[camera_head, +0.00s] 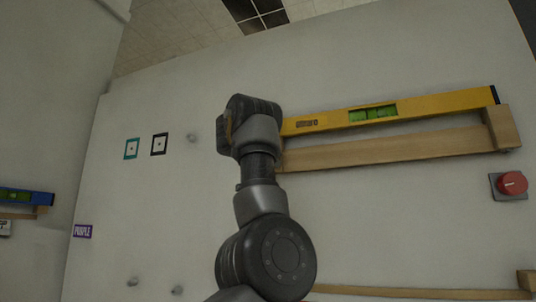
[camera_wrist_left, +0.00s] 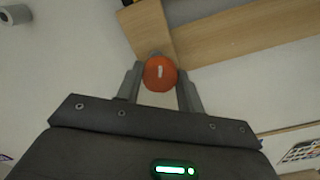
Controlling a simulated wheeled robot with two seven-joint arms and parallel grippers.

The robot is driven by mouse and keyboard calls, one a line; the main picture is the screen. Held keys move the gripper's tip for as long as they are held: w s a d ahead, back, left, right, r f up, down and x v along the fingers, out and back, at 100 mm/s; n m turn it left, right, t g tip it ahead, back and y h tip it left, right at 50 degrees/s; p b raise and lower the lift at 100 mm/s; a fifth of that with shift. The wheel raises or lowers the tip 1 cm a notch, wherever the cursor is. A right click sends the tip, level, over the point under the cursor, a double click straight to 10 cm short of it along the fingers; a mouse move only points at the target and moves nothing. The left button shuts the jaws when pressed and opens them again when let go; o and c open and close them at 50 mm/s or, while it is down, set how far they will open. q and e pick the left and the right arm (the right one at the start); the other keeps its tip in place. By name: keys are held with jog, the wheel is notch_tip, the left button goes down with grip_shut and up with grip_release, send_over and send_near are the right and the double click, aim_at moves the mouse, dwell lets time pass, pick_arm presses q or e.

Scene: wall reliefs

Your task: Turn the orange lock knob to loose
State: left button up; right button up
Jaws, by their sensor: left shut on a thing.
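The orange lock knob (camera_wrist_left: 161,79) is round with a short white mark that stands nearly upright in the left wrist view. It sits beside the end block (camera_wrist_left: 147,27) of a wooden shelf. My left gripper (camera_wrist_left: 160,70) has one finger on each side of the knob and is shut on it. In the head view my own left wrist hides the knob and the fingers. My right gripper is not in view.
A yellow spirit level (camera_head: 400,110) lies along the wooden shelf (camera_head: 390,149), right of my left wrist. A red button (camera_head: 512,183) is on the wall at the far right. Small grey pegs (camera_head: 192,138) stick out of the wall at left. A lower wooden shelf (camera_head: 420,292) runs along the bottom right.

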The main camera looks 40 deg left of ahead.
pick_arm(q)
jog(key=shift+f+n+p, duration=0.2)
jog(key=shift+n+p, duration=0.85)
jog(key=shift+n, duration=1.05)
jog(key=o, duration=1)
jog(key=shift+r, duration=0.1)
jog(key=shift+s, duration=0.1)
jog(key=b+v, duration=0.8)
jog(key=v, duration=0.2)
jog(key=shift+s+d, duration=0.2)
jog(key=shift+s, duration=0.1)
